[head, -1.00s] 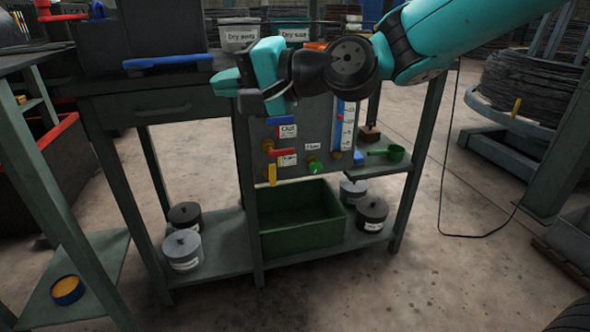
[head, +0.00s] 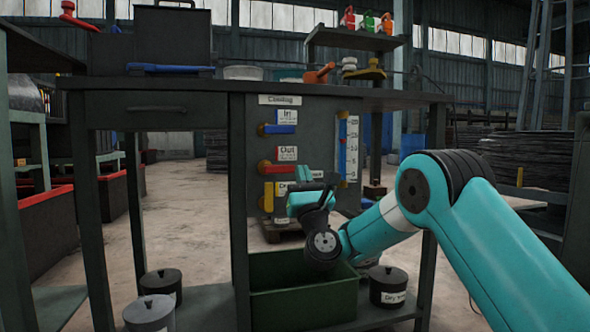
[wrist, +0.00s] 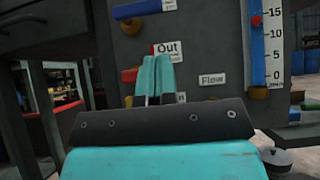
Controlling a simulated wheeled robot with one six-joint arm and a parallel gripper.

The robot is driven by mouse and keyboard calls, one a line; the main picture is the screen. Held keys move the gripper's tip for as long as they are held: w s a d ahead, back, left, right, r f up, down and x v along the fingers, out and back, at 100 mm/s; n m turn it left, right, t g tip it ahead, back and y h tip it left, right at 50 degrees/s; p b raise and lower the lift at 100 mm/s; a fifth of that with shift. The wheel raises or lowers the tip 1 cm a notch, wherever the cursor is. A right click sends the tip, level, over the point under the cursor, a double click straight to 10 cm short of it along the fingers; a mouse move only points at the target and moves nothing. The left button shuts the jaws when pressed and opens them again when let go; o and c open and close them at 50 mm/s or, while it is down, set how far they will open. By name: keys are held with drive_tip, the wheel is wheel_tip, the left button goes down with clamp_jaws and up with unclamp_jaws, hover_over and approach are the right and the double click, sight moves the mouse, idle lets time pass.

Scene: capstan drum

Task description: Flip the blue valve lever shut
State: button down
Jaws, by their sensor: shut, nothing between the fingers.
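The blue valve lever (head: 281,129) is horizontal beside the "In" label, reaching right from its brass valve at the panel's left side. It also shows at the top of the wrist view (wrist: 138,9). My gripper (head: 308,199) is below and right of the blue lever, in front of the panel's lower part. Its two teal fingertips (wrist: 156,62) are together and empty. In the wrist view they overlap the area just under the "Out" label, apart from the blue lever.
A red lever (head: 279,168) lies horizontal below the blue one, with an upright yellow lever (head: 268,197) lower. A gauge (head: 347,148) stands right of the levers. A green bin (head: 300,307) is below. The bench top (head: 220,87) overhangs the panel.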

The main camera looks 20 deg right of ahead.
sight(278, 130)
idle(0.4)
drive_tip(key=p+x, duration=1)
drive_tip(key=p, duration=0.9)
drive_tip(key=shift+d, duration=0.1)
